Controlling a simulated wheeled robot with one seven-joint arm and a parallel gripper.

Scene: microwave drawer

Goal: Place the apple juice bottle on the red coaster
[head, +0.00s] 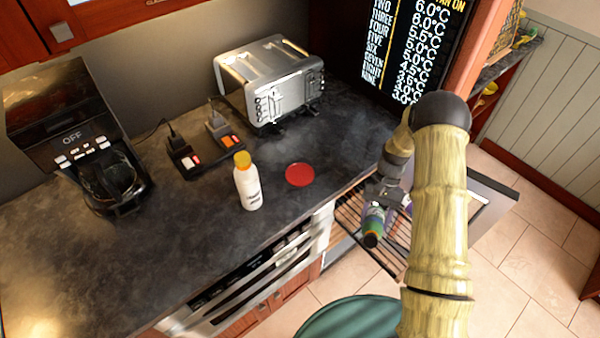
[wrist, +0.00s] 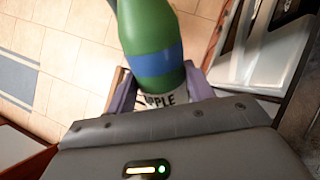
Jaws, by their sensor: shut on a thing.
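The apple juice bottle (wrist: 150,40) is green with a blue band and a white label reading "PPLE". My gripper (wrist: 165,92) is shut on it, with a purple-grey finger on each side of the label. In the head view the bottle (head: 373,226) is held tilted over the open wire rack, to the right of the counter edge, and my gripper (head: 378,205) hides part of it. The red coaster (head: 300,174) lies flat and empty on the dark counter, to the left of my gripper.
A white bottle with a yellow cap (head: 247,182) stands left of the coaster. A power strip (head: 200,152), toaster (head: 270,82) and coffee maker (head: 85,140) are further back and left. A wire rack (head: 365,250) juts out below the counter. A green round seat (head: 350,318) is in front.

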